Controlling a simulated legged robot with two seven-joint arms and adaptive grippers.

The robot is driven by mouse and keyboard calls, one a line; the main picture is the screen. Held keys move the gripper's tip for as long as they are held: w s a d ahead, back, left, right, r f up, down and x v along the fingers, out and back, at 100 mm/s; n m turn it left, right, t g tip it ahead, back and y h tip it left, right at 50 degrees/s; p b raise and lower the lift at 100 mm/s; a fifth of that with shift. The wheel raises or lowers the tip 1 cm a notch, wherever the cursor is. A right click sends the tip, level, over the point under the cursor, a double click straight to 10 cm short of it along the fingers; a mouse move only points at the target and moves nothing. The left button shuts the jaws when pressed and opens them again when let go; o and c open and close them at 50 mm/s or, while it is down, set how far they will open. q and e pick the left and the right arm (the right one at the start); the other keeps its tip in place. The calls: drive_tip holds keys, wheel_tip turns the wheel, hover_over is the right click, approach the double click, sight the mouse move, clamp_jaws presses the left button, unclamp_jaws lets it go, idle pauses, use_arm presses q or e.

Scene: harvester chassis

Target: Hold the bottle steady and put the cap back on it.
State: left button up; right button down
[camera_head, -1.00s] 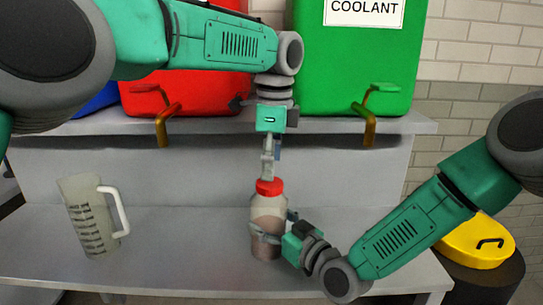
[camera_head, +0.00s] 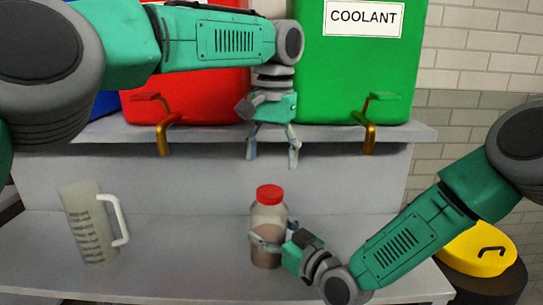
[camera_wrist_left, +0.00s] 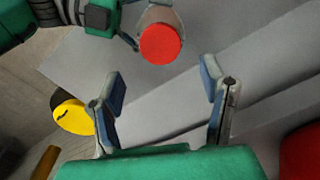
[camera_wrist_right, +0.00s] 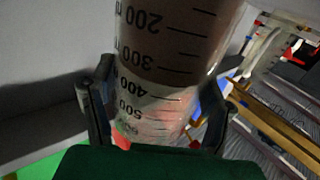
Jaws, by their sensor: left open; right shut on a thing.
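The bottle (camera_head: 268,238) stands upright on the grey bench, clear above and brownish inside. It fills the right wrist view (camera_wrist_right: 165,60), with volume marks on its side. The red cap (camera_head: 269,194) sits on top of the bottle; it also shows from above in the left wrist view (camera_wrist_left: 160,44). Whether it is screwed tight cannot be told. My right gripper (camera_head: 268,241) is shut around the bottle's side from the right. My left gripper (camera_head: 271,162) is open and empty, above the cap and apart from it, fingers pointing down.
A measuring jug (camera_head: 90,225) stands on the bench at left. Red (camera_head: 195,80) and green (camera_head: 355,65) containers with taps (camera_head: 367,135) sit on the shelf behind. A yellow lid (camera_head: 480,245) is at right. The bench between jug and bottle is clear.

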sight(270, 191)
use_arm(q)
drive_tip(key=shift+f, duration=0.1)
use_arm(e)
drive_tip(key=shift+f, duration=0.15)
use_arm(q)
drive_tip(key=shift+w+a+f, duration=0.1)
drive_tip(key=shift+f, duration=1.9)
drive_tip(key=shift+w+a+f, duration=0.1)
drive_tip(key=shift+f, duration=1.85)
drive_tip(key=c, duration=1.2)
drive_tip(key=o, duration=1.3)
drive_tip(key=shift+o, duration=0.2)
drive_tip(key=shift+r, duration=0.1)
